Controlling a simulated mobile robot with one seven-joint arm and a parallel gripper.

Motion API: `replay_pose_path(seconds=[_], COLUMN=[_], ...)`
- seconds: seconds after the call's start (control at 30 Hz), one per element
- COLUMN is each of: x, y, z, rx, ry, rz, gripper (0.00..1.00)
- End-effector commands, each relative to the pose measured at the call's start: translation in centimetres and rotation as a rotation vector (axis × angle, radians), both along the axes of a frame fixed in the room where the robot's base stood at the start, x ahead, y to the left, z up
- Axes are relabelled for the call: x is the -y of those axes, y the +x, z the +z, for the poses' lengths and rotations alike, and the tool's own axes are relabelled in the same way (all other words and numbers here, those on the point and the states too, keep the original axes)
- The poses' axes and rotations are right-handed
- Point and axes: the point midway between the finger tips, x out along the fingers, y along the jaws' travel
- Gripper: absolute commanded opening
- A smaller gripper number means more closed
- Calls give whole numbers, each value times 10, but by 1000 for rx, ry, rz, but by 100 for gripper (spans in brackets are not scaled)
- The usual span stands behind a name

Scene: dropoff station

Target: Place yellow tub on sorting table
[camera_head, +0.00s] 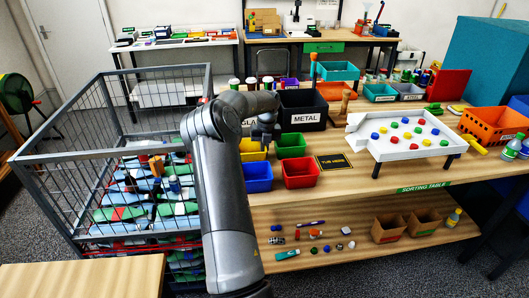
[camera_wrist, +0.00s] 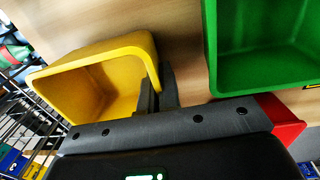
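The yellow tub (camera_head: 250,156) is at the left part of the sorting table (camera_head: 378,184), behind the blue tub and left of the green one. My gripper (camera_head: 266,142) is over its right side. In the wrist view the yellow tub (camera_wrist: 92,82) fills the left, its opening facing the camera. My gripper's fingers (camera_wrist: 158,92) are close together on its right wall, one inside and one outside, with the wall between them. Whether the tub's base touches the table is hidden.
A green tub (camera_head: 291,144), blue tub (camera_head: 258,177) and red tub (camera_head: 300,173) stand close by. A dark marked plate (camera_head: 334,161) lies right of them. Black METAL bin (camera_head: 303,110) is behind; a white tray (camera_head: 402,150) stands farther right. A wire cage (camera_head: 62,165) stands left.

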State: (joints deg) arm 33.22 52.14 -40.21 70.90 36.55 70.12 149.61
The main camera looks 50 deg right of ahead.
Motion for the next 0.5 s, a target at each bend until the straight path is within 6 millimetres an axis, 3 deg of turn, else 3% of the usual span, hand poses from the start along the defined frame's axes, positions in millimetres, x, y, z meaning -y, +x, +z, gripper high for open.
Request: replay_pose_path(seconds=[0.07, 0.4, 0.5], x=[0, 0, 0], y=[0, -1, -1], z=[-8, -11, -11], rx=[-1, 0, 0], ry=[1, 0, 0], rz=[0, 0, 0], gripper=[0, 0, 9])
